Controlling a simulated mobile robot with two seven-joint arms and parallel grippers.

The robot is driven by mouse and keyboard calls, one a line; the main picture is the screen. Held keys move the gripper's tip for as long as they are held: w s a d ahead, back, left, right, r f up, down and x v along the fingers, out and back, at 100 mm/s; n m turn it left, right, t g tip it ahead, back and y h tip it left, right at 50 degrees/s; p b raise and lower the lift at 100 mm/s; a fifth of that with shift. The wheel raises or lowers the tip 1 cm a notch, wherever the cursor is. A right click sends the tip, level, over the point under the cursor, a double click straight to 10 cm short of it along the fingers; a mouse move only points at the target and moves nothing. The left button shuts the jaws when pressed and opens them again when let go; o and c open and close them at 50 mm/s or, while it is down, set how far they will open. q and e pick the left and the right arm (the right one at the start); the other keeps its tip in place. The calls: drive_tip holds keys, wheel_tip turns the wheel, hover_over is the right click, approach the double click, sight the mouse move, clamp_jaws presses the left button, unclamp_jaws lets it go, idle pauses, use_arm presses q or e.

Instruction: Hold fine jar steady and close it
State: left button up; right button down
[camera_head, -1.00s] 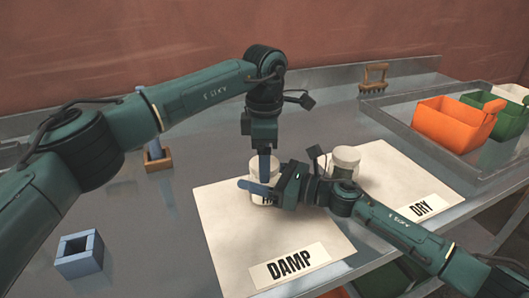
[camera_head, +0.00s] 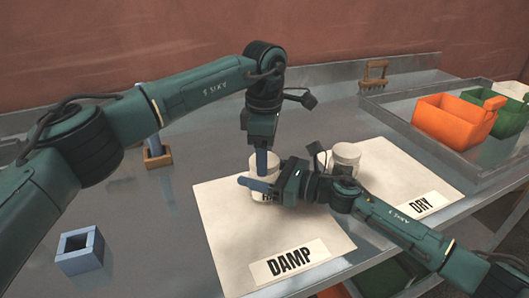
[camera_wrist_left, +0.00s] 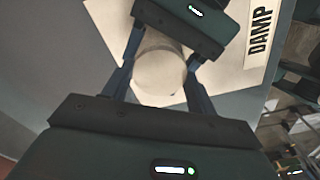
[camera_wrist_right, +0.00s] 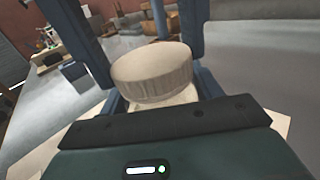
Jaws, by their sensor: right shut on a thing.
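The fine jar (camera_head: 264,192) is a white jar with a partly hidden label, upright on the DAMP mat (camera_head: 230,240). My right gripper (camera_head: 258,187) reaches in from the right and is shut on its body. In the right wrist view a pale, ridged round lid (camera_wrist_right: 152,75) sits on top between the fingers. My left gripper (camera_head: 262,162) points down at the jar's top. In the left wrist view its fingers (camera_wrist_left: 160,85) flank the round top (camera_wrist_left: 160,75); whether they press on it I cannot tell. Whether the lid is fully seated is not visible.
A second white jar (camera_head: 346,158) stands close behind my right gripper. The DRY mat (camera_head: 400,175) lies to the right. A blue square block (camera_head: 80,252) and a wooden holder (camera_head: 158,157) stand at left.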

use_arm(q)
drive_tip(key=o, duration=0.5)
wheel_tip(320, 180, up, 12)
idle(0.5)
use_arm(e)
drive_tip(key=shift+c, duration=1.2)
unclamp_jaws()
